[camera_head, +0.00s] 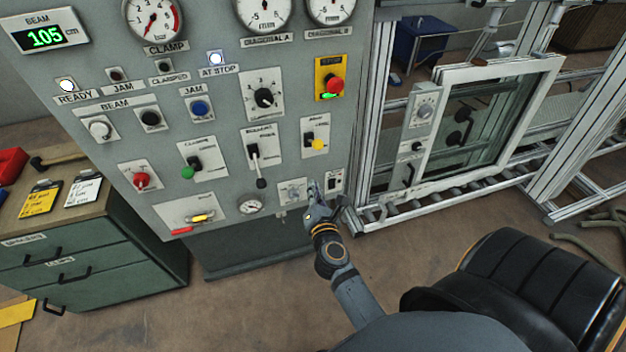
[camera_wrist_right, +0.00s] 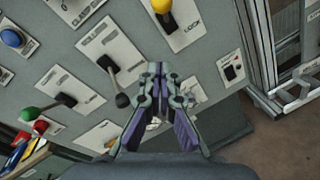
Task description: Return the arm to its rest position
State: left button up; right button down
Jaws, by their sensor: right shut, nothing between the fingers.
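My right gripper (camera_head: 316,194) is at the lower right of the grey control panel (camera_head: 225,130), its arm coming in from the bottom of the head view. Its fingers are shut with nothing between them. In the right wrist view the gripper (camera_wrist_right: 156,72) points at the panel, near a black-knobbed lever (camera_wrist_right: 112,75) and a small black rocker switch (camera_wrist_right: 230,72). I cannot tell whether the fingertips touch the panel. My left gripper is not in view.
A yellow-knobbed lever (camera_head: 317,144) and a red emergency button (camera_head: 334,85) are on the panel above the gripper. A metal frame with a glazed door (camera_head: 480,120) stands to the right. A green drawer cabinet (camera_head: 90,255) stands left. Floor between is clear.

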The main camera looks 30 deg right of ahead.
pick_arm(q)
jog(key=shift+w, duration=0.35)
pick_arm(e)
jog(key=shift+s+a+r, duration=0.15)
jog(key=shift+s+r, duration=0.05)
jog(key=shift+s, duration=0.25)
jog(key=shift+s+a+r, duration=0.15)
jog(key=shift+s, duration=0.25)
jog(key=s+a+f+n+g+y, duration=0.2)
jog(key=s+f+n, duration=0.1)
jog(key=f+n, duration=0.7)
jog(key=s+a+f+n+g+y, duration=0.2)
jog(key=s+f+n, duration=0.2)
jog(key=f+n, duration=0.65)
jog(key=s+a+f+n+g+y, duration=0.25)
jog(key=f+n, duration=0.55)
jog(key=f, duration=0.4)
jog(key=s+d+f+n+g, duration=0.2)
jog(key=s+f+n, duration=0.3)
jog(key=s, duration=0.4)
jog(key=s+d+f+n+g, duration=0.3)
jog(key=s+f+n, duration=0.2)
jog(key=s+n, duration=0.2)
jog(key=s+d+f+n+g+h, duration=0.1)
jog(key=s+d+f+n+g, duration=0.1)
jog(key=s+f+n, duration=0.4)
jog(key=s+n+g, duration=0.1)
jog(key=s, duration=0.4)
jog(key=shift+s+d, duration=0.3)
jog(key=shift+s, duration=0.1)
